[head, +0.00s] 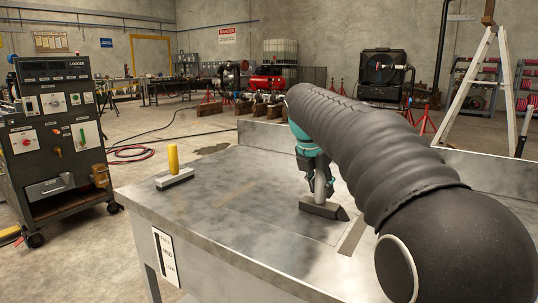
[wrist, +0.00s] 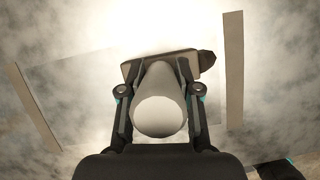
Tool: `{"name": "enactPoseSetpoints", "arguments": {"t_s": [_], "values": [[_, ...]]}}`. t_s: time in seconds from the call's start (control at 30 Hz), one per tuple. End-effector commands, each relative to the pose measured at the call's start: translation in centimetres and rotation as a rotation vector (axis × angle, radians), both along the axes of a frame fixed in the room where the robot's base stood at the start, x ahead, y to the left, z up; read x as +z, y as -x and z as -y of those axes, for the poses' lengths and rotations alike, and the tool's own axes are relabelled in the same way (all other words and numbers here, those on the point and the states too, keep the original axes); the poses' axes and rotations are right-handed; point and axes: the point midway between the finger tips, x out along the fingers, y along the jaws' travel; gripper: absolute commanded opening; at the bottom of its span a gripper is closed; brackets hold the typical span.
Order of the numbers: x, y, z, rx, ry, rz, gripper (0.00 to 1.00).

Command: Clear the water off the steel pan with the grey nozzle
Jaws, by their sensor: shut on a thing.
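The grey nozzle (head: 322,209) has a pale round handle and a dark, wide, wedge-shaped foot. My gripper (head: 317,170) is shut on its handle and holds it upright, with the foot down at the steel surface. In the wrist view the handle end (wrist: 160,113) sits between the fingers of my gripper (wrist: 158,78), and the foot lies beyond it. I cannot tell if the foot touches. The steel pan (head: 265,215) looks like a flat, mottled sheet on the bench top between two strips. No distinct water shows; pale, cloudy sheen covers the steel. My arm hides part of the right side.
A second tool with a yellow handle (head: 173,158) and grey base stands at the bench's left. A grey strip (head: 353,237) lies right of the nozzle. A raised rim (head: 262,134) runs along the back. A control cabinet (head: 62,135) stands left of the bench.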

Motion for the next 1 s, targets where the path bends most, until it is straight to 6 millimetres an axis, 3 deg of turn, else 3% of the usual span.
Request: {"name": "enactPoseSetpoints", "arguments": {"t_s": [0.33, 0.43, 1.0], "values": [[0.3, 0.3, 1.4, 0.010, -0.001, 0.001, 0.00], [2.6, 0.3, 1.4, 0.010, -0.002, 0.003, 0.00], [7.4, 0.3, 1.3, 0.012, -0.001, 0.002, 0.00]]}}
